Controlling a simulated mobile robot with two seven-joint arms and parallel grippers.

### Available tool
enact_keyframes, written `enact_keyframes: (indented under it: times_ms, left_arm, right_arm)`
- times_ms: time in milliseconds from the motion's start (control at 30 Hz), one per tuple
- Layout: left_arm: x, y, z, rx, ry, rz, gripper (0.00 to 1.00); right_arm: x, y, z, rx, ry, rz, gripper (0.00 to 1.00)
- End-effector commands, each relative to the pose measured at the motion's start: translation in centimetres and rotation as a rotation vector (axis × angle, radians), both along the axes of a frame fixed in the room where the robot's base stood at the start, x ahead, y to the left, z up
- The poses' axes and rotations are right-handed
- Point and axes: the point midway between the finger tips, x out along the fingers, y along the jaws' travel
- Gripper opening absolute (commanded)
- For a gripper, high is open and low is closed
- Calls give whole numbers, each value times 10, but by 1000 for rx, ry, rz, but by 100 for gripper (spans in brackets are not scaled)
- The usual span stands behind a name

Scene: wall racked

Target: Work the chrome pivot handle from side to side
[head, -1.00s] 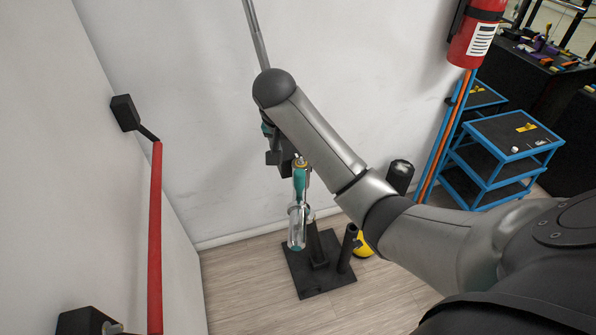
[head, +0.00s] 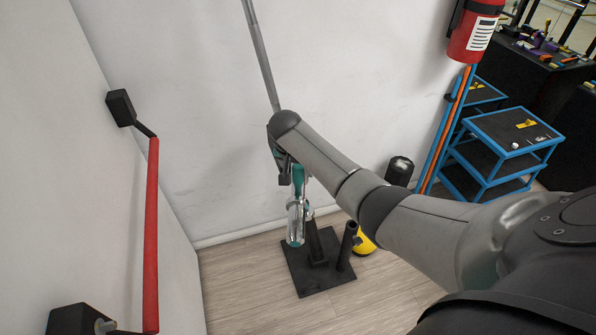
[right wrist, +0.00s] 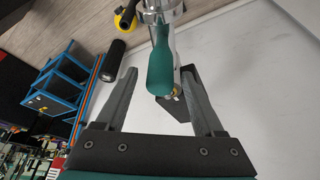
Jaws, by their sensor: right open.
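The pivot handle has a teal grip (head: 298,182) and a shiny chrome body (head: 296,222), and it hangs upright by the black stand. In the right wrist view the teal grip (right wrist: 160,60) points toward my palm, with the chrome part (right wrist: 163,12) behind it. My right gripper (right wrist: 160,75) is open, with one finger on each side of the grip's end in that view. I see no clear contact, and the depth between them is hard to judge. In the head view my right gripper (head: 284,168) is mostly hidden behind my own wrist, just above the grip. My left gripper is not in view.
The black stand (head: 325,284) is on the wood floor near the wall corner. A red bar (head: 152,235) on black brackets runs along the left wall. A blue-framed cart (head: 508,135) and a fire extinguisher (head: 473,35) are at right. A yellow object (head: 364,243) sits behind the stand.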

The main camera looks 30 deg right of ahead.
Motion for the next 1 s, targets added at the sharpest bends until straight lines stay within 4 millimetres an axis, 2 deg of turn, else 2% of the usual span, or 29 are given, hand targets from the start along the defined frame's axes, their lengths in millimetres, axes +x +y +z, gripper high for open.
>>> enact_keyframes:
  times_ms: [133,467,1000]
  left_arm:
    - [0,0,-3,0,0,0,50]
    - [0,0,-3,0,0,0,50]
    - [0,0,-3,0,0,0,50]
  right_arm:
    - [2,-2,-7,1,-1,0,70]
    - [3,-2,-9,1,-1,1,70]
    - [3,-2,-9,1,-1,0,10]
